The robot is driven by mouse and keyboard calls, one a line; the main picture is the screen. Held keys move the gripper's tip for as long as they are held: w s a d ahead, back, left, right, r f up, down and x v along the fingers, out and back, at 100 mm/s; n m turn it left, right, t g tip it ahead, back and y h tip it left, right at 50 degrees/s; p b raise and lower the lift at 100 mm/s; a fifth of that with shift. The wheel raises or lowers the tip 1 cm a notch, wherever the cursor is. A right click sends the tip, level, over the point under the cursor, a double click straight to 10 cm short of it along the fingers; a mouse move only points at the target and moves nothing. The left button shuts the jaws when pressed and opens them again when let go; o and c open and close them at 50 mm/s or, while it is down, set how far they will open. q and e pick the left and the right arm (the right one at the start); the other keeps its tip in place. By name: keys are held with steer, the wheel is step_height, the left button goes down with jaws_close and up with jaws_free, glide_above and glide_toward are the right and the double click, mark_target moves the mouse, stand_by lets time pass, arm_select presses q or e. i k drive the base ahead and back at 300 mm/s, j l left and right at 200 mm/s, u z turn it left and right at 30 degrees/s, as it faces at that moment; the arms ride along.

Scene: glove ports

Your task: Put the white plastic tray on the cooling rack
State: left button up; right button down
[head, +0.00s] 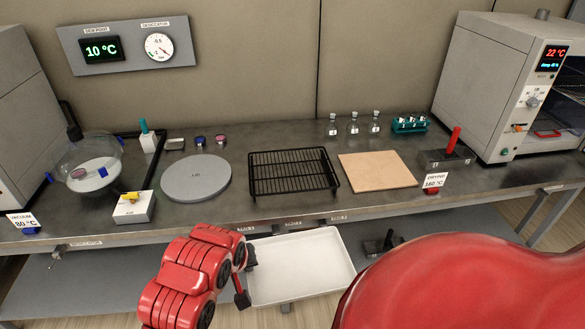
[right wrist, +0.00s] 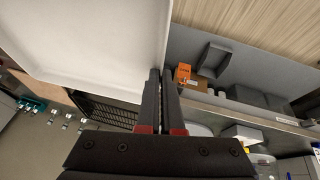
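The white plastic tray (head: 300,265) is a shallow rectangular tray in front of the bench's front edge, lower in the head view than the cooling rack. My right gripper (head: 246,275) is at its left rim. In the right wrist view the two fingers (right wrist: 163,75) are close together with the rim of the tray (right wrist: 90,40) between them. The cooling rack (head: 292,172), a black wire rack, stands empty on the bench; part of it shows past the tray in the right wrist view (right wrist: 105,112). My left gripper is not in view.
A round grey plate (head: 196,178) lies left of the rack and a tan board (head: 377,170) right of it, both bare. Glass flasks (head: 353,124) stand behind. An oven (head: 500,85) is at the right and a glass desiccator (head: 90,165) at the left.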

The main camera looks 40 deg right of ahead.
mark_target(290, 163)
steer(key=i+l, duration=0.15)
steer(key=l, duration=0.2)
steer(key=i+l, duration=0.15)
steer(key=l, duration=0.2)
steer(key=i+l, duration=0.15)
steer(key=l, duration=0.15)
steer(key=i+l, duration=0.15)
steer(key=l, duration=0.2)
steer(key=i+l, duration=0.15)
steer(key=l, duration=0.2)
